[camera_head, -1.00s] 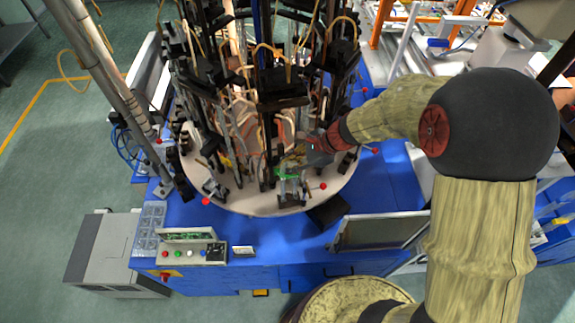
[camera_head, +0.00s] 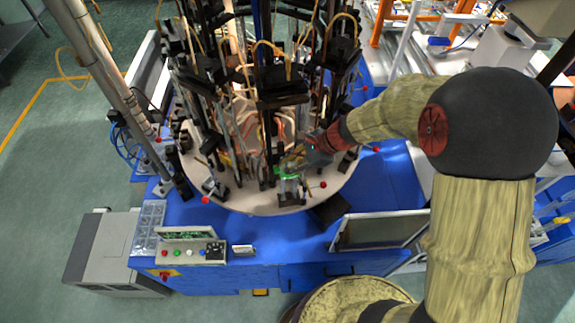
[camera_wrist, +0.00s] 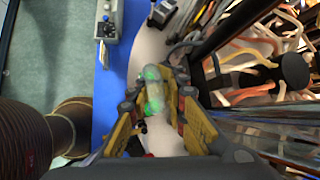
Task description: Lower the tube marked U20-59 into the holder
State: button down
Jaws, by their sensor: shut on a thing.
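A clear tube with green showing on it (camera_wrist: 152,88) is between the yellow fingers of my gripper (camera_wrist: 158,104) in the wrist view. The gripper is shut on it. No marking can be read on the tube. In the head view my gripper (camera_head: 305,160) reaches in from the right, low over the front of the round table. A green patch (camera_head: 287,174) shows there, just above the small holder (camera_head: 290,190) at the table's front edge. The tube's lower end is not clear, so I cannot tell whether it is inside the holder.
The round pale table (camera_head: 245,200) carries several tall black posts, rods and orange hoses (camera_head: 262,47) behind and left of my gripper. Red balls (camera_head: 323,185) stand around its rim. A button panel (camera_head: 190,252) and a tilted screen (camera_head: 380,231) are on the blue base in front.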

jog(key=shift+f+b, duration=0.75)
jog(key=shift+f, duration=0.2)
jog(key=c, duration=1.7)
grip_release()
jog(key=shift+o, duration=0.3)
jog(key=shift+w, duration=0.2)
jog(key=shift+s, duration=0.45)
jog(key=shift+w, duration=0.25)
jog(key=shift+r, duration=0.15)
dwell(0.3)
jog(key=shift+r+p, duration=1.7)
jog(key=shift+r, duration=0.45)
